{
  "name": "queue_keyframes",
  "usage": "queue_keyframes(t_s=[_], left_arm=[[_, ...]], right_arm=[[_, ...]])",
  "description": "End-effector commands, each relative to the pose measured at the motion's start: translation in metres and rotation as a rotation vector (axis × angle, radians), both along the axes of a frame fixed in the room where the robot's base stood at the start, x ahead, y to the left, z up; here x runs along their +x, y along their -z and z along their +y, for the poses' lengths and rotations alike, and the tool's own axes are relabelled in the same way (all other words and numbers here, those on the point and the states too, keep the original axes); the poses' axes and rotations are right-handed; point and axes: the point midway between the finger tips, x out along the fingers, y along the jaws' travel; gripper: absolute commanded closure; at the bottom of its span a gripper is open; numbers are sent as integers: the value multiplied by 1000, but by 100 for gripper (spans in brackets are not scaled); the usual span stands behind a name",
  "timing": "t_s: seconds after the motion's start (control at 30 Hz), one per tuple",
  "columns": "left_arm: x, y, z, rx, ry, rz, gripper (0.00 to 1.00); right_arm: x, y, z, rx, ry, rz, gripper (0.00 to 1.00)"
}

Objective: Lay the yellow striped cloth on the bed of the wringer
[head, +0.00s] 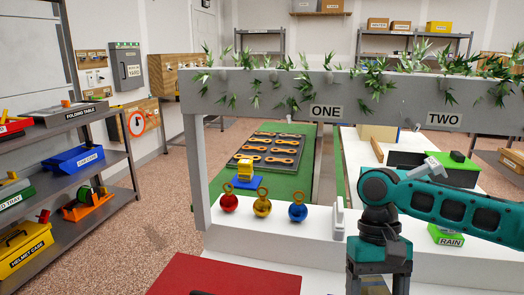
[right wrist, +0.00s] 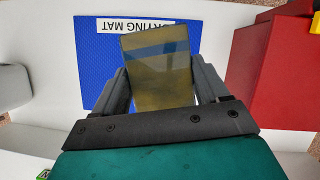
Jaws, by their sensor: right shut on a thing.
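The yellow striped cloth (right wrist: 158,75) shows in the right wrist view as a flat, olive-yellow piece with a dark bluish band. My right gripper (right wrist: 162,80) is shut on it, with one finger at each side. The cloth is over the blue mat; I cannot tell how high above it is. My left gripper is not in view.
In the head view, red, gold and blue ringed balls (head: 262,207) stand by a grey frame (head: 200,175). A green box marked RAIN (head: 447,236) is at right.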

Motion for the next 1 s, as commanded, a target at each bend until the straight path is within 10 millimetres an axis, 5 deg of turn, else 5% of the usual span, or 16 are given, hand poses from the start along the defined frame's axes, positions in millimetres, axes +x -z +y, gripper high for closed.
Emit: queue_keyframes(t_s=[0.8,1.0], left_arm=[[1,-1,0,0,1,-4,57],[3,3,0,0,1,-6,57]], right_arm=[[0,0,0,1,-4,0,62],[3,-2,-3,0,-159,0,62]])
